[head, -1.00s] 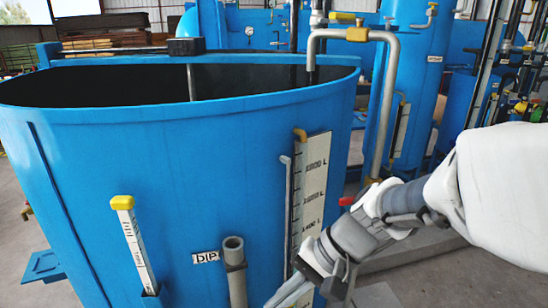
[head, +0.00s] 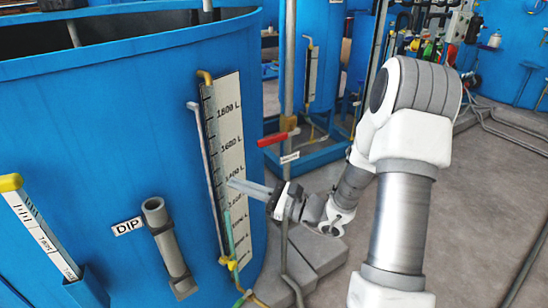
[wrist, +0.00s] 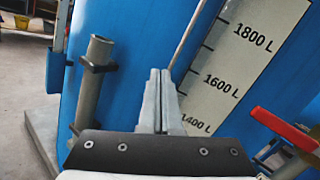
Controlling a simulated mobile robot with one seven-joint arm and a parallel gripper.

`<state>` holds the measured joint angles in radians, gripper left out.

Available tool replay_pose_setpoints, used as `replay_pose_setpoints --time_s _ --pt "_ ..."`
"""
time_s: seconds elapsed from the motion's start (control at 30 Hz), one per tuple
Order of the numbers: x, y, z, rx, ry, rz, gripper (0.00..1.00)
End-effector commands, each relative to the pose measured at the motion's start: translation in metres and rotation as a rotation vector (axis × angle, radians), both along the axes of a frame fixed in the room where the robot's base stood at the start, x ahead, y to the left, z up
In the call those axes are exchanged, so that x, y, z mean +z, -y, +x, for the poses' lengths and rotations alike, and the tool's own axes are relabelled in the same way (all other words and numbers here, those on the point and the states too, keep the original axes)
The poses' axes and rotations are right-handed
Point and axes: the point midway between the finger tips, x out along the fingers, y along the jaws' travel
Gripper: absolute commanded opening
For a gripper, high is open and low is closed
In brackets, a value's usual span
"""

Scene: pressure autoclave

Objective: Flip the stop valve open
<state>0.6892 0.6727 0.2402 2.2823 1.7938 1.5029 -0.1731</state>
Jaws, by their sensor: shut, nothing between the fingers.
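The stop valve appears to be the red lever (head: 272,140) on a vertical pipe just right of the blue tank. The lever sticks out to the left of the pipe, across it, with a brass-coloured fitting above. It also shows in the wrist view as a red lever (wrist: 285,128) at the right edge. My gripper (head: 230,182) is shut and empty, fingers pointing left in front of the tank's level scale. It is below and left of the lever, apart from it. In the wrist view the closed fingertips (wrist: 160,73) stand left of the lever.
The blue tank (head: 120,110) fills the left side. It carries a white level scale (head: 229,130), a grey dip pipe (head: 168,245) and a yellow-capped gauge (head: 40,225). Grey blocks (head: 310,255) lie below the valve pipe. Open floor (head: 480,220) is at the right.

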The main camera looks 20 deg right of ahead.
Motion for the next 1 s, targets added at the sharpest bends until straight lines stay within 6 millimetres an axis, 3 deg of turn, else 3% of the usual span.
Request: replay_pose_setpoints --time_s 0.2,0.43,0.63,1.0 --pt "-0.042 0.075 0.024 -0.288 -0.036 0.198 0.0" --pt "-0.077 0.132 0.029 -0.506 -0.052 0.318 0.0" --pt "-0.088 0.15 0.028 -0.576 -0.056 0.351 0.0" --pt "-0.087 0.15 0.03 -0.578 -0.056 0.351 0.0"
